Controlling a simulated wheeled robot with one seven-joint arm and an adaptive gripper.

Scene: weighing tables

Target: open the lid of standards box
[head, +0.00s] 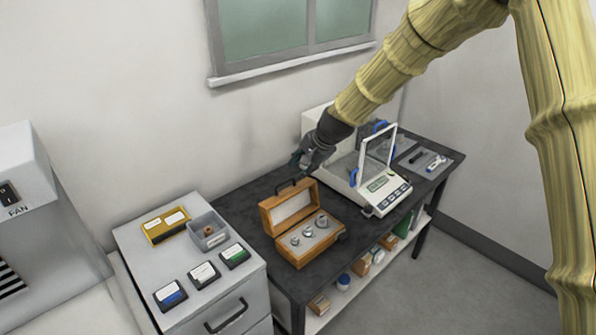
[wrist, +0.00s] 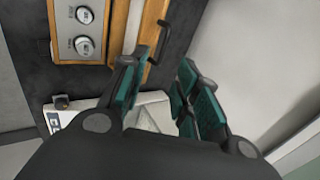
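The wooden standards box (head: 300,254) stands on the dark table with its lid (head: 290,207) raised, showing a white lining. Several metal weights (head: 308,232) sit in the box. A dark handle (head: 284,187) is on the lid's upper edge. In the wrist view the box (wrist: 85,5), weights (wrist: 85,46) and handle (wrist: 160,40) show at upper left and top. My gripper (head: 302,162) is just above and behind the raised lid. In the wrist view my gripper (wrist: 163,65) has its teal-padded fingers apart with nothing between them; the handle is beyond the left finger.
A balance (head: 382,192) with an open glass shield stands right of the box. A grey tray (head: 424,160) lies farther right. A drawer cabinet (head: 199,292) at left carries a grey bin (head: 208,240), a yellow case (head: 165,229) and small labelled boxes. The wall is close behind.

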